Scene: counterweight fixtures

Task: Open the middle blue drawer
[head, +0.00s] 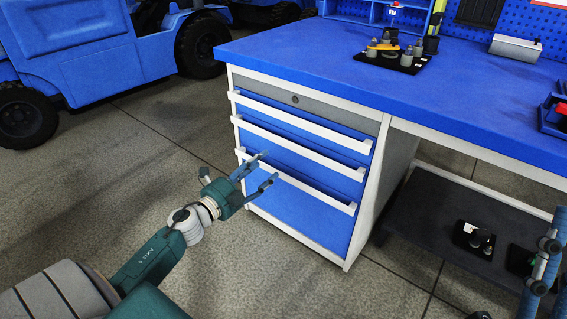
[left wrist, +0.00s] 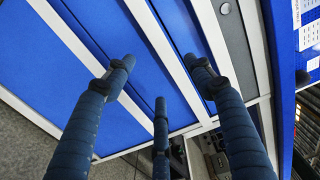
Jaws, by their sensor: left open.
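The cabinet has a grey top drawer (head: 300,99) with a lock and blue drawers below it, each with a long white handle strip. The middle blue drawer (head: 322,172) looks closed, its handle (head: 312,152) running along its top edge. My left gripper (head: 269,167) is open and empty, its fingers close to the cabinet front near the lower handle; contact cannot be told. In the left wrist view, its spread fingers (left wrist: 158,68) point at the blue fronts and white strips. Part of what looks like my right gripper (head: 546,258) shows at the right edge; its jaws are unclear.
The blue worktop (head: 310,45) overhangs the cabinet and carries a black tray (head: 405,63) with metal parts. A dark lower shelf (head: 430,215) stands right of the cabinet. Blue vehicles (head: 100,60) stand behind at left. The floor before the drawers is clear.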

